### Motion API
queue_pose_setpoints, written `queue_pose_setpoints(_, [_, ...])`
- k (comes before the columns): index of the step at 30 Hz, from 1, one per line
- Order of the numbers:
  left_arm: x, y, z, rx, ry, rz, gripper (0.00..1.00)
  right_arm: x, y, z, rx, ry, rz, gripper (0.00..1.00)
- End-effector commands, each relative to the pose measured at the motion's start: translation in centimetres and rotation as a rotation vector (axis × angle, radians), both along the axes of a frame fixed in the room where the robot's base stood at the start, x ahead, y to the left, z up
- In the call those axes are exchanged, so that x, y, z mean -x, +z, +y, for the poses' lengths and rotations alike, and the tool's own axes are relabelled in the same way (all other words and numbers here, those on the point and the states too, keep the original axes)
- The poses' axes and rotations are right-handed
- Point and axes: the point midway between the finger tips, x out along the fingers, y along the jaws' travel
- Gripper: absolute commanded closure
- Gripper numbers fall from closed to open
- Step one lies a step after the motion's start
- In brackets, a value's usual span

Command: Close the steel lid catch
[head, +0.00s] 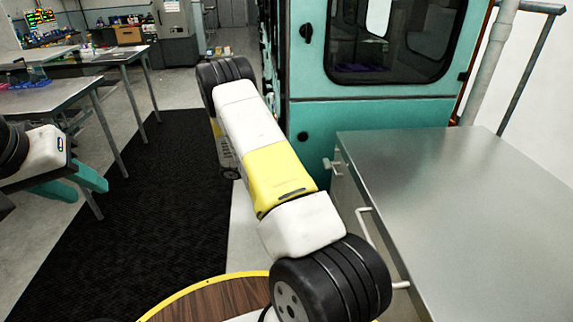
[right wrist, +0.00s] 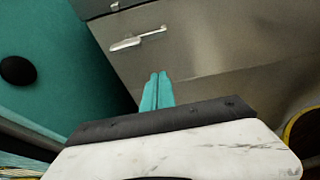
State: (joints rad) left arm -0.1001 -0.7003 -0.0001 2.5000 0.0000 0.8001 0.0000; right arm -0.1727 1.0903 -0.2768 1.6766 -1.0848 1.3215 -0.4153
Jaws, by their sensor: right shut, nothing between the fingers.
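A pale metal lever fitting (right wrist: 138,39) sits on the grey steel front in the right wrist view; it may be the lid catch, but I cannot tell its state. My right gripper (right wrist: 158,76) is shut and empty, its teal fingers together below the fitting and apart from it in the picture. A small pale fitting (head: 335,163) shows at the far front corner of the steel cabinet (head: 470,200). My left gripper (head: 87,188) has its teal fingers apart and empty, far from the cabinet.
A teal machine (head: 400,115) with a window stands behind the cabinet. A pale bar handle (head: 366,226) sticks out of the cabinet's front. Metal tables (head: 45,98) stand at the left. A black mat (head: 130,200) covers clear floor between.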

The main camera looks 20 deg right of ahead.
Motion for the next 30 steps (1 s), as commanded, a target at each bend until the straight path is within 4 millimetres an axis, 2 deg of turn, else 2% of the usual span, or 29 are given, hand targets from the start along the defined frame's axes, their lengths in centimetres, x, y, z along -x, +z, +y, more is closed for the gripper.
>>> queue_pose_setpoints(11, [0.0,0.0,0.0,0.0,0.0,0.0,0.64,2.5,-2.7,-7.3,-0.002,-0.003,0.002,1.0])
queue_pose_setpoints(13, [0.0,0.0,0.0,0.0,0.0,0.0,0.64,2.2,-1.0,-6.9,-0.002,-0.001,-0.006,1.0])
queue_pose_setpoints(18, [0.0,0.0,0.0,0.0,0.0,0.0,0.64,2.2,0.8,-6.9,-0.003,0.0,-0.002,1.0])
queue_pose_setpoints(30, [0.0,0.0,0.0,0.0,0.0,0.0,0.64,2.2,1.5,-6.9,-0.002,0.0,-0.002,1.0])
